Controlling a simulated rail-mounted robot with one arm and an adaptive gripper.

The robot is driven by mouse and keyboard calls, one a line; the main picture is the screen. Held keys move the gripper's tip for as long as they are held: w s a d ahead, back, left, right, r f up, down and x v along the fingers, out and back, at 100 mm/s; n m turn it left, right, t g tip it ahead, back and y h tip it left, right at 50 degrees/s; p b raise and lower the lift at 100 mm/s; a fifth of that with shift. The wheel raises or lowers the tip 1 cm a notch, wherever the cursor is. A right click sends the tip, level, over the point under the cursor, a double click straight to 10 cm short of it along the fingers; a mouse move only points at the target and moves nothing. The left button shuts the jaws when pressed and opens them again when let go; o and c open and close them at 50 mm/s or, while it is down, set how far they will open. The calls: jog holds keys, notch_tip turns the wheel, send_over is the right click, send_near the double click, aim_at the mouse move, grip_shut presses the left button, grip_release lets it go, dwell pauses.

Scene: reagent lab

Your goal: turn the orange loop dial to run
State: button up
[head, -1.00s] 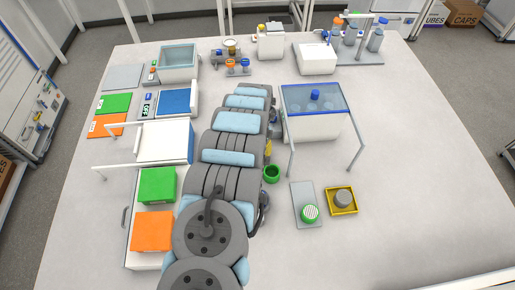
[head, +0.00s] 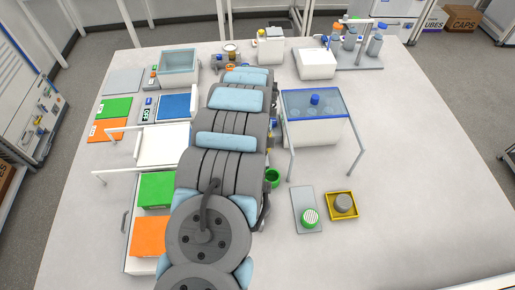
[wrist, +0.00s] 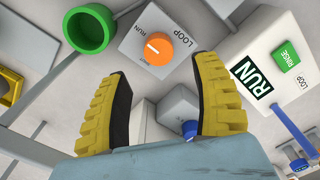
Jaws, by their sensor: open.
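The orange loop dial (wrist: 159,46) shows in the wrist view on a pale square plate (wrist: 130,46) lettered LOOP and RUN. A short white mark is on the left part of its face; I cannot tell exactly which label it points to. My gripper (wrist: 163,72) is open, its two yellow ribbed fingers apart below the dial in the picture. The dial lies just beyond the gap between the fingertips, and nothing is held. In the head view my arm covers the dial and the gripper.
In the wrist view a green ring (wrist: 76,46) is left of the dial plate. A white box with a RUN display (wrist: 253,76) and a green RINSE button (wrist: 287,56) is right.

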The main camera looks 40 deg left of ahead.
jog(key=shift+r, duration=2.9)
